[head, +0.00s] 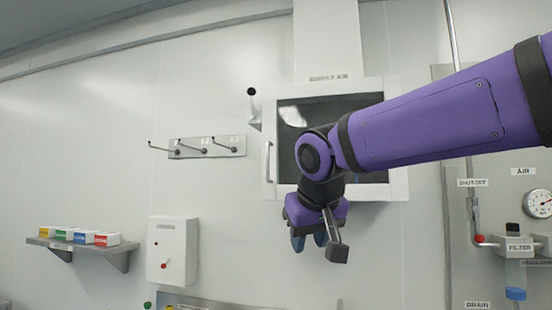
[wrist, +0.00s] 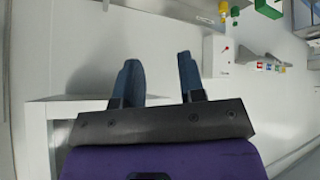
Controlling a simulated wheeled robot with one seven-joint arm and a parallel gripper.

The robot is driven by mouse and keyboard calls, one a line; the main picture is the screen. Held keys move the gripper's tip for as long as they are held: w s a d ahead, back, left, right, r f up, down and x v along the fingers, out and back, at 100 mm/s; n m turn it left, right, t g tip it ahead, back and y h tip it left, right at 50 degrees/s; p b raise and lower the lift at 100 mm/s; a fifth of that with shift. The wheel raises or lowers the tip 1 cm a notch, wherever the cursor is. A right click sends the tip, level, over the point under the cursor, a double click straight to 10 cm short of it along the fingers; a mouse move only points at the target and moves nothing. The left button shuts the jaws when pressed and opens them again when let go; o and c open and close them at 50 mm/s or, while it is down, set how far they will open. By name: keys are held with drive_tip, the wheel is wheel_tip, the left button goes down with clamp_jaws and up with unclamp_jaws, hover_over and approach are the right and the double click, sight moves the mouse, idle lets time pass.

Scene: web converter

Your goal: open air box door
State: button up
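The air box (head: 398,182) is a white wall box with a dark window, under a duct labelled with the word AIR. Its door looks shut. A vertical bar handle (head: 269,162) runs along the left side of the door. My arm covers the middle and right of the window. My gripper (head: 309,241) hangs just below the box's lower edge, right of the handle and apart from it. In the wrist view my gripper (wrist: 160,76) has its two blue fingers spread with nothing between them. A white box corner (wrist: 38,125), seemingly the air box, is at lower left there; the handle is not visible.
A dark-knobbed lever (head: 251,93) is at the box's upper left. A hook rail (head: 208,147), a control box (head: 173,250) and a shelf with small boxes (head: 80,245) are further left. Air piping with a gauge (head: 538,203) is at right. The wall below the gripper is mostly clear.

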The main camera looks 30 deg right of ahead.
sight(267, 157)
drive_tip(key=w+d+r+m+t+h, duration=0.2)
drive_tip(key=w+r+m+t+h, duration=0.25)
drive_tip(key=w+r, duration=1.75)
drive_tip(key=x, duration=1.1)
drive_tip(key=shift+r, duration=0.1)
clamp_jaws()
